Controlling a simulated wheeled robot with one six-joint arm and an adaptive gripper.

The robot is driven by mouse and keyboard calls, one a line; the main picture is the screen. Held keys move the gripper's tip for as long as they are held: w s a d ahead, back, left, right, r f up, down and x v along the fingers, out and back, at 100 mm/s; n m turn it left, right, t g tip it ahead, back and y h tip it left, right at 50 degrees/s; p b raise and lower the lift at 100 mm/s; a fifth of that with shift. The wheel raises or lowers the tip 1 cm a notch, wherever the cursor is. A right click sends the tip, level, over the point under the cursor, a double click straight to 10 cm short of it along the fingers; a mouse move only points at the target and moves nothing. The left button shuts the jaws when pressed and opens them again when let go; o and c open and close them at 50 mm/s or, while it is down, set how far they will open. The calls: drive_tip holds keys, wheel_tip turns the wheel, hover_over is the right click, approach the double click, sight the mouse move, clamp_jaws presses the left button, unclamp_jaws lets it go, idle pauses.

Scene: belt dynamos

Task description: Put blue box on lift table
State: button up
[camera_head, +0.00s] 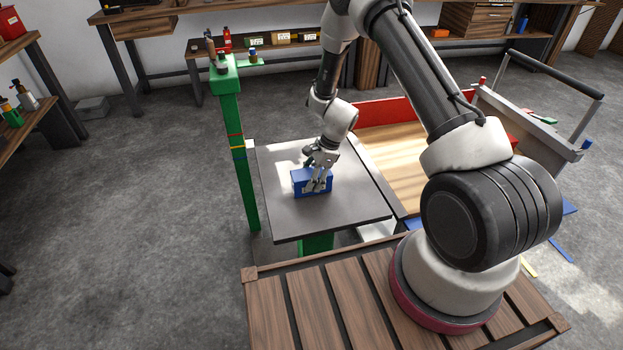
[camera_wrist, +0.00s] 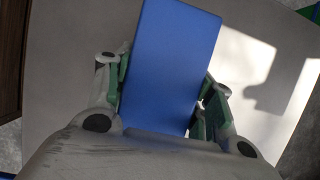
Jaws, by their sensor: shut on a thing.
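The blue box (camera_head: 299,183) is at the middle of the grey top of the lift table (camera_head: 350,213), on or just above it; I cannot tell if it touches. My gripper (camera_head: 319,184) reaches down from above and is shut on the blue box. In the wrist view the blue box (camera_wrist: 170,65) fills the space between the two green-padded fingers of my gripper (camera_wrist: 162,100). The grey table top (camera_wrist: 75,60) lies behind it in that view, with a bright sunlit patch on the right. The underside of the box is hidden.
A green post (camera_head: 240,160) with small bottles on top stands at the table's left edge. A wooden-floored bay with a red wall (camera_head: 385,112) adjoins on the right, with a cart handle (camera_head: 555,73) beyond. A slatted wooden deck (camera_head: 320,310) is in front. Bare table top surrounds the box.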

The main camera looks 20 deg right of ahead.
drive_tip(key=o, duration=1.5)
drive_tip(key=shift+f, duration=0.1)
drive_tip(key=shift+c, duration=0.2)
drive_tip(key=v, duration=1.2)
drive_tip(key=shift+r, duration=0.25)
drive_tip(key=s+d+r+n+t, duration=0.1)
drive_tip(key=s+r+n, duration=0.2)
drive_tip(key=r, duration=0.5)
drive_tip(key=s+d+r+n+h, duration=0.1)
drive_tip(key=s+d+r+n, duration=0.15)
drive_tip(key=r, duration=0.45)
drive_tip(key=s+d+r+n+t, duration=0.1)
drive_tip(key=s+r+n, duration=0.25)
drive_tip(key=r, duration=0.45)
drive_tip(key=s+d+r+n+h, duration=0.1)
drive_tip(key=s+d+r+n, duration=0.1)
drive_tip(key=s, duration=0.5)
drive_tip(key=s+d+r+n+t+h, duration=0.1)
drive_tip(key=s+d+r+n, duration=0.1)
drive_tip(key=s+r+n, duration=0.2)
drive_tip(key=s+d+r+n+t+h, duration=0.1)
drive_tip(key=s+d+r+n, duration=0.2)
drive_tip(key=s, duration=0.7)
drive_tip(key=shift+s+r, duration=0.3)
drive_tip(key=shift+r, duration=0.4)
